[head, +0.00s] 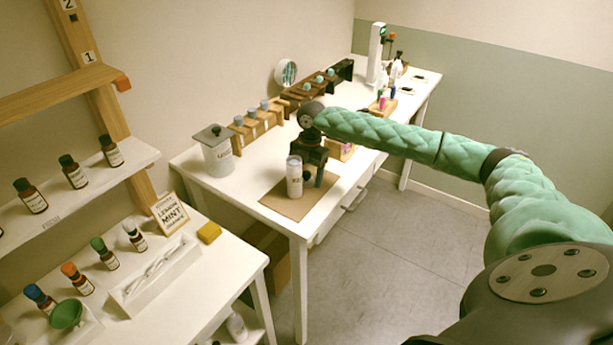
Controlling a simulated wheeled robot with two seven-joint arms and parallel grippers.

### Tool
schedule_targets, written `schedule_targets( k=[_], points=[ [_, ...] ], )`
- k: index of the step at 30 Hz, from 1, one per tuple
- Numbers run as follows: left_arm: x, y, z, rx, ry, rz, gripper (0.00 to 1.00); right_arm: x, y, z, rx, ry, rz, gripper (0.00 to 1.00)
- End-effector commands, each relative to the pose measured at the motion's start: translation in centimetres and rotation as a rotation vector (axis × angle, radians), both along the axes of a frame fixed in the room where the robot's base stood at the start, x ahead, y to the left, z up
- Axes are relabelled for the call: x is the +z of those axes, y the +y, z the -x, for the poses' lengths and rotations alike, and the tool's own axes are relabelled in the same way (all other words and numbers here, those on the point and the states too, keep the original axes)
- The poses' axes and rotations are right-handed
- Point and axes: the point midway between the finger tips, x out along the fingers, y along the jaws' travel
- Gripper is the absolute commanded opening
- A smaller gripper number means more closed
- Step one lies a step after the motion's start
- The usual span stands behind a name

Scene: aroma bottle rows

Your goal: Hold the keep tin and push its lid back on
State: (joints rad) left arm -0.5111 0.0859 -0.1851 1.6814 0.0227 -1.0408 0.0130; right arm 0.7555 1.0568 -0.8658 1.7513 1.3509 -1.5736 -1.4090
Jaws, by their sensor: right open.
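A slim white tin (294,178) with a small label, too small to read, stands upright on the brown mat (285,204) near the front of the long white table. I take it for the keep tin. My right gripper (307,177) points down just behind and to the right of it, with its jaws open. A small dark round thing (307,175) shows low between the fingers; I cannot tell whether it is a lid. Whether a finger touches the tin cannot be told. My left gripper is out of view.
A larger grey-lidded canister (217,158) stands left of the mat. Wooden racks (257,127) with bottles line the wall behind. A nearer white table (190,285) holds dropper bottles, a tray (155,275), a lemon mint sign (169,214) and a yellow sponge (209,233).

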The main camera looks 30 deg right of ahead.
Motion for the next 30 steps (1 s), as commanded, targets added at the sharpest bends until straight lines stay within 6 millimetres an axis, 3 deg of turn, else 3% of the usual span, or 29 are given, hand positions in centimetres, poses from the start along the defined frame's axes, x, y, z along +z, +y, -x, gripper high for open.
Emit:
schedule_targets(
  k=[10, 17, 30],
  points=[
    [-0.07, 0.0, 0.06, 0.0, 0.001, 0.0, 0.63, -0.05, -0.01, 0.0, 0.0, 0.0, 0.0, 0.68],
    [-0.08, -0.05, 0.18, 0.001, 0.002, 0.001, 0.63, -0.04, -0.01, -0.01, 0.0, 0.0, 0.0, 0.23],
    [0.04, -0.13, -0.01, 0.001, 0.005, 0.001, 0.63, 0.62, -0.03, -0.07, 0.0, -0.002, -0.001, 0.23]
  ],
)
